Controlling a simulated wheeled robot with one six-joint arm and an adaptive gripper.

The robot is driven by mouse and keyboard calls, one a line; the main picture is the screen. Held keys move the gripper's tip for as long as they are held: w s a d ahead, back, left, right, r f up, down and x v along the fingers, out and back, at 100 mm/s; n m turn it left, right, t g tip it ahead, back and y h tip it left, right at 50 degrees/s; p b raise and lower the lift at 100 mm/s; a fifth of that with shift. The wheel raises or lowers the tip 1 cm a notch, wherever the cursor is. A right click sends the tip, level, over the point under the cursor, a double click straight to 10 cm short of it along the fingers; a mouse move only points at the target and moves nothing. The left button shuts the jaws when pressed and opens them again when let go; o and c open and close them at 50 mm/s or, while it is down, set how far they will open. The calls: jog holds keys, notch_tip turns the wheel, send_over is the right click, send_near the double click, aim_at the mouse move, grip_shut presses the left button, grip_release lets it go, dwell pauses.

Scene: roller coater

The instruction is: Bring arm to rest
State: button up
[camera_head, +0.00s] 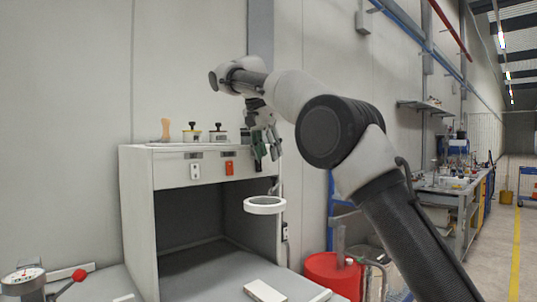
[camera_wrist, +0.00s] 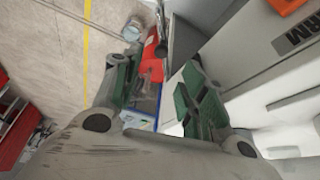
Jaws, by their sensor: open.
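My arm reaches up and to the left across the head view, bent at the elbow. My gripper (camera_head: 266,150) hangs pointing down at the right front corner of the white cabinet (camera_head: 137,190), above a round white ring-shaped holder (camera_head: 265,205). In the wrist view my gripper (camera_wrist: 160,88) has its two green-padded fingers spread apart with nothing held between them. I cannot tell from the head view whether the fingers touch the cabinet.
Black-knobbed items (camera_head: 192,133) and a wooden-handled tool (camera_head: 165,130) stand on the cabinet top. A gauge with a red-knobbed lever (camera_head: 79,275) is at lower left. A white block (camera_head: 264,291) lies on the bench. A red drum (camera_head: 334,274) stands right of the bench.

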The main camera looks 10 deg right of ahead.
jog(key=s+d+f+n+y, duration=0.1)
jog(key=s+d+n, duration=0.1)
jog(key=s+d, duration=0.6)
jog(key=s+d+n+y, duration=0.1)
jog(key=s+d+n, duration=0.1)
jog(key=s+d, duration=0.65)
jog(key=s+d+f+n, duration=0.1)
jog(key=s+d+f, duration=0.3)
jog(key=s+f, duration=0.3)
jog(key=s+d+f+n, duration=0.2)
jog(key=s+d+f, duration=0.2)
jog(key=s+f, duration=0.3)
jog(key=s+d+f+n+t+y, duration=0.1)
jog(key=s+d+f, duration=0.3)
jog(key=s+f, duration=0.3)
jog(key=shift+s+f, duration=0.35)
jog(key=shift+s, duration=0.9)
jog(key=shift+a, duration=0.1)
